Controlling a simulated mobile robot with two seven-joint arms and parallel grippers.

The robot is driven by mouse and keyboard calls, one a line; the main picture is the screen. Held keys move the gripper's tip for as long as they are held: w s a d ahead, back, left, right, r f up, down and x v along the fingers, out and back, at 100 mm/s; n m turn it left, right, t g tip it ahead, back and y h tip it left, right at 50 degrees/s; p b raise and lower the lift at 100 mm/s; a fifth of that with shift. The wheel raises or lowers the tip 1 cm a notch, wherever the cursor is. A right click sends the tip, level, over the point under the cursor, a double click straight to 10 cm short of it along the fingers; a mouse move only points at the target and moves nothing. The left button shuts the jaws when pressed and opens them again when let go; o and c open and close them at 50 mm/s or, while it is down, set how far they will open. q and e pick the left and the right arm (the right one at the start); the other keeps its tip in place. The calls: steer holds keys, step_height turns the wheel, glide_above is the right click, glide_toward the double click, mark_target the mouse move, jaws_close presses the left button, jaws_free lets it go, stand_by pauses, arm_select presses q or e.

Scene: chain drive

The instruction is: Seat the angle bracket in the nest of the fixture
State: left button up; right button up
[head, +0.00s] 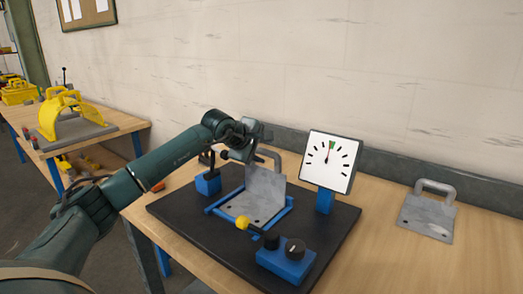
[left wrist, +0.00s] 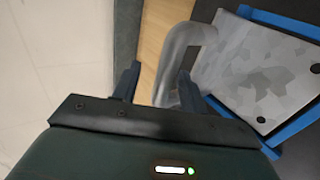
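The grey metal angle bracket (head: 265,187) stands in the blue nest (head: 286,211) of the fixture, its flat foot between the blue rails and its plate upright. Whether it is fully down cannot be told. Its bent-tube handle (left wrist: 184,48) rises from the upright plate. My left gripper (head: 248,152) is at this handle. In the left wrist view the fingers (left wrist: 158,85) stand apart on either side of the tube, with a gap visible beside the left finger. My right gripper is not in view.
The fixture's black base (head: 190,225) carries a dial (head: 331,160), a blue knob box (head: 287,262), a yellow-knobbed lever (head: 243,223) and a blue block with a black lever (head: 208,183). A second handled plate (head: 428,213) lies at right. A wall stands behind.

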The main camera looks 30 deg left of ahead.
arm_select(q)
steer(key=shift+f, duration=0.45)
steer(key=d+b+v, duration=0.1)
steer(key=b+v, duration=0.1)
steer(key=v, duration=1.1)
steer(key=shift+a+r, duration=0.4)
steer(key=shift+a, duration=0.05)
